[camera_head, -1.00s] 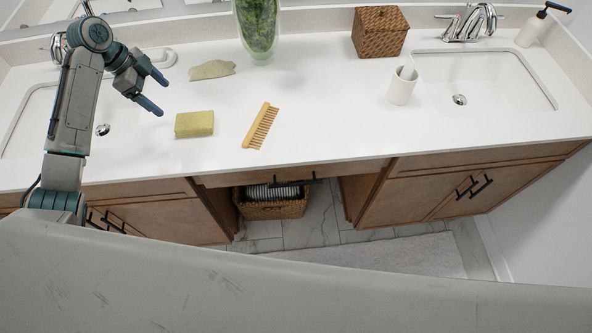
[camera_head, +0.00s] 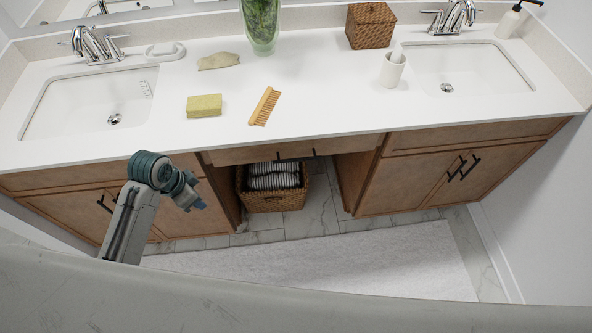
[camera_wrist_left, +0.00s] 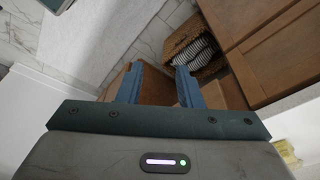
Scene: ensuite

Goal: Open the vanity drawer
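The vanity drawer (camera_head: 240,156) is a wooden front under the middle of the white counter, above the open knee space. It looks closed. Its dark bar handle (camera_head: 297,155) sticks out from it. My left gripper (camera_head: 197,204) is below counter height, in front of the left cabinet, to the left of and apart from the handle. In the left wrist view the two blue fingers (camera_wrist_left: 160,84) are spread with nothing held between them; brown wood shows behind them. The drawer handle is not clear in that view. My right gripper is not in view.
A wicker basket (camera_head: 270,200) with striped towels stands below the drawer and also shows in the left wrist view (camera_wrist_left: 184,36). Cabinets flank it. A sponge (camera_head: 204,105), a wooden comb (camera_head: 264,106) and a white cup (camera_head: 392,72) stand or lie on the counter. A pale rug (camera_head: 400,260) covers the floor.

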